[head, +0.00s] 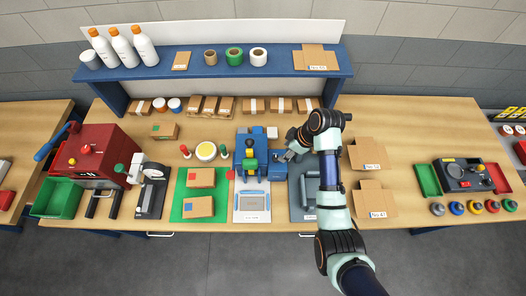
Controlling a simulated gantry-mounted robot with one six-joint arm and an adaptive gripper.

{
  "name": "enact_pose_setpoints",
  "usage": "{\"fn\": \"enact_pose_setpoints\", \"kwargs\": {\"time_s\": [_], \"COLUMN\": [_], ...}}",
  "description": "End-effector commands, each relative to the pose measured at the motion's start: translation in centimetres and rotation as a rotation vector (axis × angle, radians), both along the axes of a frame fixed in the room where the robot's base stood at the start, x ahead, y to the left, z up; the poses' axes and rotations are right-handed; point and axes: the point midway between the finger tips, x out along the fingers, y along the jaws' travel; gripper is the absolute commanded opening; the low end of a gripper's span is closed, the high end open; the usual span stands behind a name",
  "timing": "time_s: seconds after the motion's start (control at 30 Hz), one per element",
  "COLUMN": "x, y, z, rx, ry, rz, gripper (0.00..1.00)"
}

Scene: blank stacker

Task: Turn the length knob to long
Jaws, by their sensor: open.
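The blue machine (243,162) stands at the middle of the bench, with yellow and small red parts on its upper side. A light tray-like plate (252,204) lies in front of it. My gripper (282,157) is at the right side of the blue machine, pointing down and left; it is open with nothing seen in it. At this size I cannot tell whether it touches the machine. I cannot make out the length knob or its setting; my gripper may hide part of the machine's right side.
A grey fixture (301,191) stands right of the machine, partly behind my arm. Cartons on a green mat (190,215) lie to the left, beside a red press (92,152). Open cartons (368,155) lie right. A blue shelf (200,66) runs behind.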

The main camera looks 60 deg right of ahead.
Motion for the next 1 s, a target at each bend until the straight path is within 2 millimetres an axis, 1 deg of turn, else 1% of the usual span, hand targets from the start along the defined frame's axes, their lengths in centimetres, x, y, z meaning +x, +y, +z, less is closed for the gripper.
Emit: {"fn": "enact_pose_setpoints", "kwargs": {"time_s": [0.13,0.3,0.4,0.53,0.77,0.8,0.87,1.0], "x": [0.7,2.0,2.6,3.0,3.0,3.0,3.0,3.0], "y": [0.2,0.4,0.4,0.4,0.4,0.4,0.4,0.4], "z": [-1.8,-4.8,-6.2,-7.1,-7.2,-7.2,-7.2,-7.2], "rx": [0.003,0.002,0.001,-0.001,-0.002,-0.002,-0.002,-0.002], "ry": [0.001,0.002,0.002,0.001,0.001,0.001,0.001,0.001], "rz": [0.001,0.000,0.000,0.000,-0.001,-0.001,-0.001,-0.002], "gripper": [0.56,0.56,0.56,0.56,0.56,0.52,0.42,0.19]}}
